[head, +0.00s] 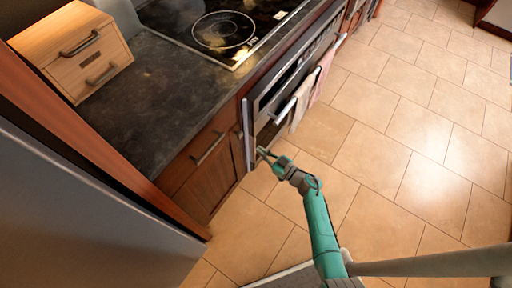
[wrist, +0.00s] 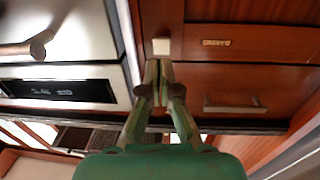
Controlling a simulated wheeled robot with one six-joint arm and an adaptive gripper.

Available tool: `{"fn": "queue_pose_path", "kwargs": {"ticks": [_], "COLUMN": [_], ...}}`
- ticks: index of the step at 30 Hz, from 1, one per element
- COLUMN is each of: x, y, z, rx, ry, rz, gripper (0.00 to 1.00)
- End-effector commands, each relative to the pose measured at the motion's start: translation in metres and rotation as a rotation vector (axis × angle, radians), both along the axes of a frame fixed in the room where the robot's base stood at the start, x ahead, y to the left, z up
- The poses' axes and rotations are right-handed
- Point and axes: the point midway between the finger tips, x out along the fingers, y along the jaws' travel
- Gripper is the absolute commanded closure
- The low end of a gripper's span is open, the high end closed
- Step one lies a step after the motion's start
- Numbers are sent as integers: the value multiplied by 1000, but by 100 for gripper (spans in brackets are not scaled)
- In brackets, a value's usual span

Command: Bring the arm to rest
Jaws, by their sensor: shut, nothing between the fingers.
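My gripper (head: 262,153) is at the end of my green arm, low in front of the seam between the oven and the wooden cabinet. In the wrist view my gripper (wrist: 158,68) has its fingertips together, with nothing held between them. A small pale block-like piece (wrist: 161,46) shows just past the fingertips. I cannot tell whether the tips touch the oven or cabinet front.
The oven (head: 278,105) has a front handle with towels (head: 303,100) on it. A cabinet (head: 212,172) stands left of it, under a dark counter (head: 165,110). A wooden drawer box (head: 75,50) sits on the counter. The tiled floor (head: 400,130) to the right is clear.

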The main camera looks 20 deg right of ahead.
Motion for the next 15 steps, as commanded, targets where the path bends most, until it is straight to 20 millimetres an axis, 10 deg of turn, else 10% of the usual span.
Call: {"fn": "queue_pose_path", "kwargs": {"ticks": [15], "x": [-48], "y": [-36], "z": [0], "rx": [1], "ry": [0], "rz": [-1], "gripper": [100]}}
